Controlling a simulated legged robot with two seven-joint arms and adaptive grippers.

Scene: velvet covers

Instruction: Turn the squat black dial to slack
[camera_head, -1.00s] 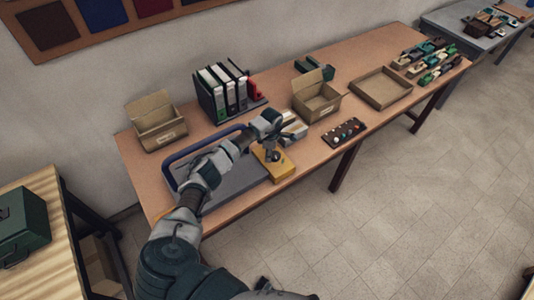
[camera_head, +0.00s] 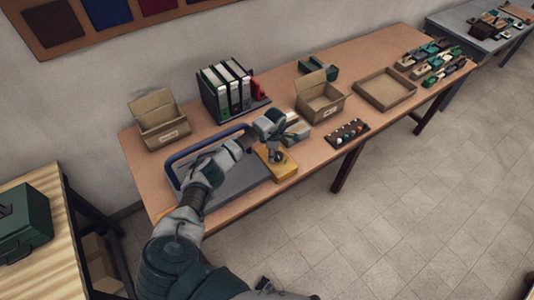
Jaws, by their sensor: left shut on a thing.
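A yellow block (camera_head: 287,171) lies near the front edge of the wooden table. A small dark dial (camera_head: 280,158) sits on top of it, mostly covered by my left gripper (camera_head: 277,152). My left arm reaches in from the lower left, across a grey tray. The left gripper points down at the block and is shut on the dial. The dial's markings are too small to read. My right gripper is not in view.
A grey tray with a blue handle (camera_head: 203,149) lies under my left forearm. A dark strip with small coloured knobs (camera_head: 348,134), an open carton (camera_head: 320,103) and a binder rack (camera_head: 232,92) stand close by.

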